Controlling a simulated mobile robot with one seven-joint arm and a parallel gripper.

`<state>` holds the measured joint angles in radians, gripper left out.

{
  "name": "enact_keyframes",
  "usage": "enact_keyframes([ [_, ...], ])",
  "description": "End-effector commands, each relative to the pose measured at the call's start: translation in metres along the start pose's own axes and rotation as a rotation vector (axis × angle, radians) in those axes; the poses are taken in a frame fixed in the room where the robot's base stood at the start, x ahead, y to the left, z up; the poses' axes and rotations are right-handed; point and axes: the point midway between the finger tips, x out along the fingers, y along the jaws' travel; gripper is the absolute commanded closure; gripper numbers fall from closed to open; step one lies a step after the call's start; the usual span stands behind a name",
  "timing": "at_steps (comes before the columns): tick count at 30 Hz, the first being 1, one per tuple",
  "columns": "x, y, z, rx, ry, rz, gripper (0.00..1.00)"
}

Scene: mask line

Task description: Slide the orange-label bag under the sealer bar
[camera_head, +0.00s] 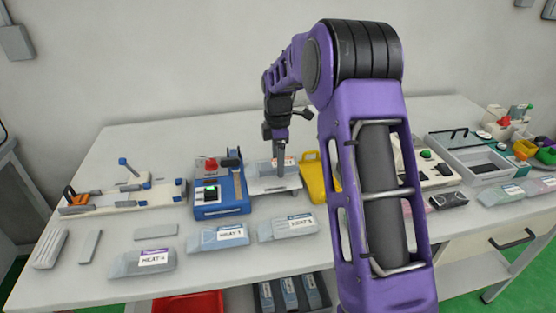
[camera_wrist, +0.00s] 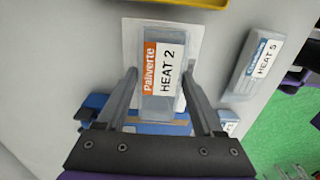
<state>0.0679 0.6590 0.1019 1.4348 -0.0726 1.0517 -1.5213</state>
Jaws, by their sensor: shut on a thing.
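The orange-label bag, a grey pack marked HEAT 2 (camera_wrist: 162,75), is between the two fingers of my gripper (camera_wrist: 159,77) in the wrist view. My gripper is shut on it. In the head view my gripper (camera_head: 280,172) points down over the white plate (camera_head: 262,188), and a bit of the label (camera_head: 287,160) shows behind the fingers. The blue sealer (camera_head: 221,200) stands just left of the plate, with a red knob and a dark upright part (camera_head: 231,160), perhaps the bar. In the wrist view the sealer (camera_wrist: 152,128) lies below the bag, partly hidden by my gripper.
Other bags, HEAT 5 (camera_head: 288,228), HEAT 1 (camera_head: 219,237) and HEAT 4 (camera_head: 143,263), lie along the front of the table. A yellow object (camera_head: 311,172) stands right of the plate. A white fixture (camera_head: 125,197) is at the left.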

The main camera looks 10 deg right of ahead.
Motion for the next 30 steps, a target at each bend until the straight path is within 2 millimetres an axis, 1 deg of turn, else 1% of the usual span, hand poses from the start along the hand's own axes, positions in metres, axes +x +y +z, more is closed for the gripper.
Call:
enact_keyframes([
  [1,0.009,0.0,0.0,0.0,0.0,0.0,0.83],
  [4,0.018,0.0,0.0,-0.001,0.0,0.0,0.83],
  [6,0.014,0.0,-0.008,-0.003,0.001,0.0,0.83],
  [16,0.019,0.0,-0.033,-0.003,0.001,0.001,0.83],
  [21,0.02,0.0,-0.037,-0.001,0.0,0.001,0.83],
  [30,0.02,0.0,-0.037,-0.001,0.0,0.001,0.83],
])
